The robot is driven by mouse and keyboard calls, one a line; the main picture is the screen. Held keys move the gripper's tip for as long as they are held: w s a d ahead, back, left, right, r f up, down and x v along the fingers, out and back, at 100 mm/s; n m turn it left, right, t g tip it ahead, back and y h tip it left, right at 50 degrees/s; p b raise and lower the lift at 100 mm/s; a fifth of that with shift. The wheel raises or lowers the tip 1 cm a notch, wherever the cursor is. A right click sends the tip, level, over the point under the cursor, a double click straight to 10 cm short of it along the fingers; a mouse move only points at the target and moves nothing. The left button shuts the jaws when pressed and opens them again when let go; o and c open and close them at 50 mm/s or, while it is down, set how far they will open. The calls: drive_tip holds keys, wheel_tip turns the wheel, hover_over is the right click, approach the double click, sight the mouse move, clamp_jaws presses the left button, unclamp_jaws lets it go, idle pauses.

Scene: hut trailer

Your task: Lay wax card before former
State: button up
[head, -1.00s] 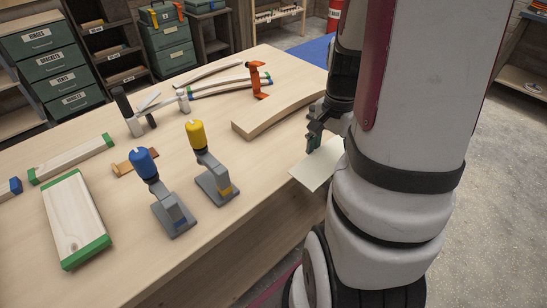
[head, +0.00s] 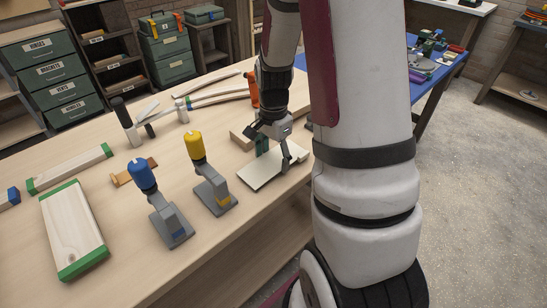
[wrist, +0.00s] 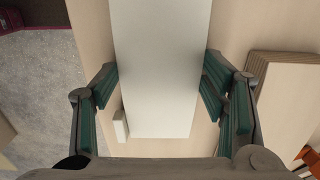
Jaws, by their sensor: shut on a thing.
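The wax card (head: 257,179) is a thin cream sheet at the table's front edge, in front of the former. It fills the middle of the wrist view (wrist: 160,65). My gripper (head: 274,152) is shut on the card, with teal finger pads on either side of it in the wrist view (wrist: 161,85). The card looks flat and level; I cannot tell whether it touches the tabletop. The former (head: 241,139), a curved wooden block, lies just behind, mostly hidden by my gripper and arm. Its stepped side shows at the right of the wrist view (wrist: 283,95).
A yellow-topped clamp (head: 212,180) stands left of the card, with a blue-topped clamp (head: 165,215) farther left. An orange clamp (head: 252,90) stands behind the former. A green-ended board (head: 72,230) lies at left. A small pale block (wrist: 119,126) lies beside the card.

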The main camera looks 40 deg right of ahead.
sight(273, 160)
drive_tip(key=shift+f, duration=0.4)
drive_tip(key=shift+f, duration=0.2)
drive_tip(key=o, duration=0.8)
drive_tip(key=shift+c, duration=0.2)
drive_tip(key=shift+r, duration=0.15)
wheel_tip(273, 160, up, 12)
drive_tip(key=s+a+r+n+t, duration=0.2)
drive_tip(key=s+a+r+n, duration=0.3)
drive_tip(key=a+r+n, duration=0.35)
drive_tip(key=s+a+r+n+t, duration=0.2)
drive_tip(key=s+a+r+n, duration=0.1)
drive_tip(key=s+a+n, duration=0.6)
drive_tip(key=shift+s+r, duration=0.15)
drive_tip(key=shift+s, duration=1.05)
